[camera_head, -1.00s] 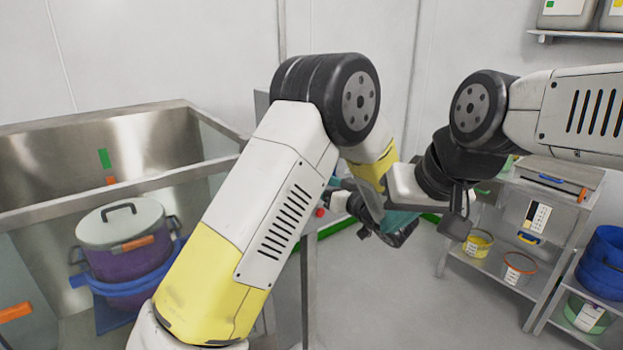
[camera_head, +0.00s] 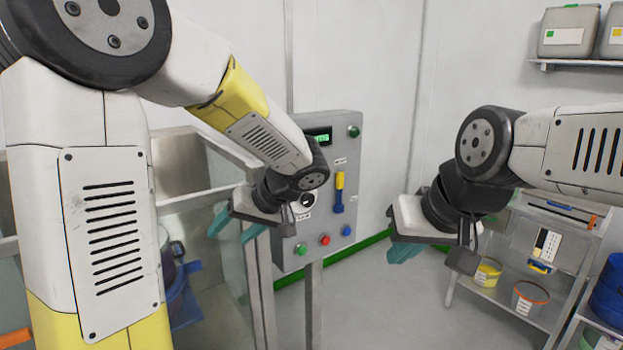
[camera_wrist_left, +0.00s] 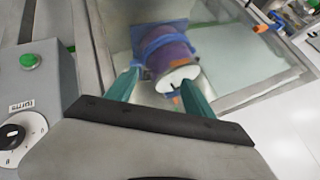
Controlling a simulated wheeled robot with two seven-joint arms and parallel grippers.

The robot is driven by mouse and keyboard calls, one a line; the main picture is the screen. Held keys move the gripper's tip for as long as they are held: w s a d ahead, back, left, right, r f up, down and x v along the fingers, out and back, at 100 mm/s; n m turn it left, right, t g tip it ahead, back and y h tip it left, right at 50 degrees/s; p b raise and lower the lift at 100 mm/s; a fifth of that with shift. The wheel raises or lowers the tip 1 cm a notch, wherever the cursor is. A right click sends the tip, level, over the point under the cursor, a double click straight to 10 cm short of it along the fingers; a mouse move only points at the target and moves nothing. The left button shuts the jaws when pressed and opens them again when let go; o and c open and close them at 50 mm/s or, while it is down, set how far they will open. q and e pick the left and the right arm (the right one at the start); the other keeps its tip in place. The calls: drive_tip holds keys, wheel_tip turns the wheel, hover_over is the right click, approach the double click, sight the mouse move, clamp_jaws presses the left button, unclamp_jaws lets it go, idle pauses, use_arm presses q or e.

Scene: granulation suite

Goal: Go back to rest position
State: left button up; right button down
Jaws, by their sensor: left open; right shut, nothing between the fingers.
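My left gripper (camera_head: 238,226) hangs in front of the glass-sided enclosure, just left of the control panel. Its teal fingers are apart and hold nothing. In the left wrist view the open fingers (camera_wrist_left: 158,88) frame a purple pot far beyond them, behind the glass. My right gripper (camera_head: 403,251) is on the right, over open floor, with its teal fingers together and nothing seen in them. My left arm fills the left of the head view and hides much of the enclosure.
The grey control panel (camera_head: 333,150) with knobs and a yellow-blue lever stands close to my left gripper. The steel-framed enclosure (camera_head: 215,165) holds the purple pot (camera_wrist_left: 165,52) on a blue stand. A shelf rack (camera_head: 497,293) with tubs stands at right. Floor between is clear.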

use_arm(q)
drive_tip(key=s+d+r+m+t+h, duration=0.1)
drive_tip(key=s+r+m+h, duration=0.1)
drive_tip(key=s+h, duration=0.3)
drive_tip(key=s+d+r+m+t+h, duration=0.1)
drive_tip(key=s+r+m+h, duration=0.2)
drive_tip(key=s, duration=0.7)
drive_tip(key=shift+s+d+r+t+h, duration=0.15)
drive_tip(key=shift+d+r+t+h, duration=0.2)
drive_tip(key=shift+h, duration=0.85)
drive_tip(key=shift+a+f, duration=0.1)
